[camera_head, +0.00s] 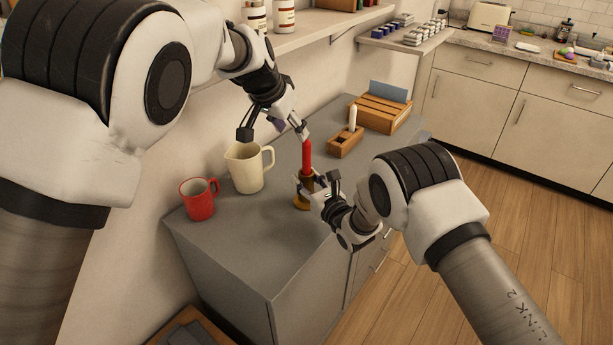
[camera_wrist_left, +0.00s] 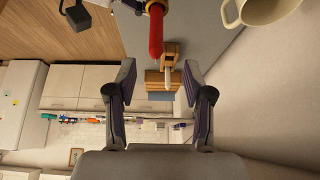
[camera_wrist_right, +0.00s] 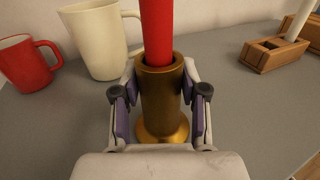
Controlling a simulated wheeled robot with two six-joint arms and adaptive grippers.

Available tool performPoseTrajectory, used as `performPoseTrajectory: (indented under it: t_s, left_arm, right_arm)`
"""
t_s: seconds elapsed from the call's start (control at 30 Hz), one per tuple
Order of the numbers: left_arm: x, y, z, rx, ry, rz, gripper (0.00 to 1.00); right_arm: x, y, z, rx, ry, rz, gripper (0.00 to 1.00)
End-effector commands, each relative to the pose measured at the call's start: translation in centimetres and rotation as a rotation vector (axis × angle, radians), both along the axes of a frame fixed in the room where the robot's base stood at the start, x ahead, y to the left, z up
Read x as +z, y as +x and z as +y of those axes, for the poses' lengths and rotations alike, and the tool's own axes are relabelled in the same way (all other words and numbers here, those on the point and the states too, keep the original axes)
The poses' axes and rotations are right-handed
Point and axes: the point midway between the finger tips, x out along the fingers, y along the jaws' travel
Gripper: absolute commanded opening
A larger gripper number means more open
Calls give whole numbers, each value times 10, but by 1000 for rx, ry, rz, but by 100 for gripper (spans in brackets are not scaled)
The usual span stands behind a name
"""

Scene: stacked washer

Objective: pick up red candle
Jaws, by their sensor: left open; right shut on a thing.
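The red candle (camera_head: 307,155) stands upright in a brass candle holder (camera_head: 303,203) on the grey counter. My right gripper (camera_head: 318,190) is shut on the holder. In the right wrist view its fingers flank the brass holder (camera_wrist_right: 160,95), with the red candle (camera_wrist_right: 157,30) rising from its top. My left gripper (camera_head: 275,132) is open and empty, above and close to the candle's upper end. In the left wrist view the candle (camera_wrist_left: 155,35) points in toward the gap between the open fingers (camera_wrist_left: 158,82), and its tip is short of them.
A cream pitcher (camera_head: 246,168) and a red mug (camera_head: 199,200) stand left of the candle. A wooden block with a white candle (camera_head: 346,142) and a wooden crate (camera_head: 385,112) stand behind it. A wall shelf (camera_head: 310,32) hangs above. The counter's near end is bare.

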Motion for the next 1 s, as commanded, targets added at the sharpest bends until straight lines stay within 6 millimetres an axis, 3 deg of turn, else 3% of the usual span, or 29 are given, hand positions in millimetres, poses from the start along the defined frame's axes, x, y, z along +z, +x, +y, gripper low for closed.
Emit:
performPoseTrajectory:
  t_s: [0.17, 0.3, 0.47, 0.57, 0.7, 0.9, 1.0]
  left_arm:
    - [-40, 20, 27, 124, 58, -103, 52]
    - [-81, 38, 59, 244, 107, -287, 52]
    - [-112, 42, 75, 292, 77, -522, 52]
    - [-124, 32, 71, 274, 0, -656, 52]
    - [-134, 3, 52, 214, -184, -800, 52]
    - [-132, -48, 25, 134, -469, -885, 52]
    - [-129, -61, 19, 117, -543, -897, 52]
  right_arm:
    - [0, 0, 0, 0, 0, 0, 2]
    - [0, 0, 0, 0, 0, 0, 2]
    - [0, 0, 0, 0, 0, 0, 2]
    - [0, 0, 0, 0, -1, 1, 2]
    - [0, 0, 0, 0, -1, 1, 2]
    - [0, 0, 0, 0, -1, 1, 2]
    - [0, 0, 0, 0, -1, 1, 2]
